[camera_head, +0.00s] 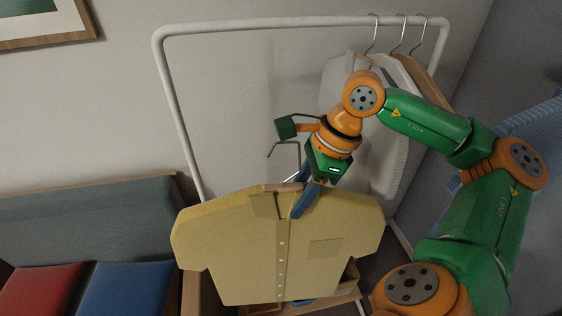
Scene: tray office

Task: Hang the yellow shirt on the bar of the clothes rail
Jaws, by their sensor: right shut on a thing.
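The yellow shirt (230,240) hangs on a hanger whose metal hook (284,146) stands up above the collar. My right gripper (303,204) is shut at the top of the shirt, by the collar and the hanger's wooden shoulder; the exact grip is partly hidden by the fingers. The white clothes rail (270,27) stands behind, with its bar running across the top. The shirt's hook is well below the bar and apart from it in the picture. My left gripper is not in view.
Several hangers with white and grey garments (385,130) hang at the bar's right end, partly behind my right arm. The left and middle of the bar are free. A grey bench with red (42,290) and blue (125,288) cushions stands at the lower left.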

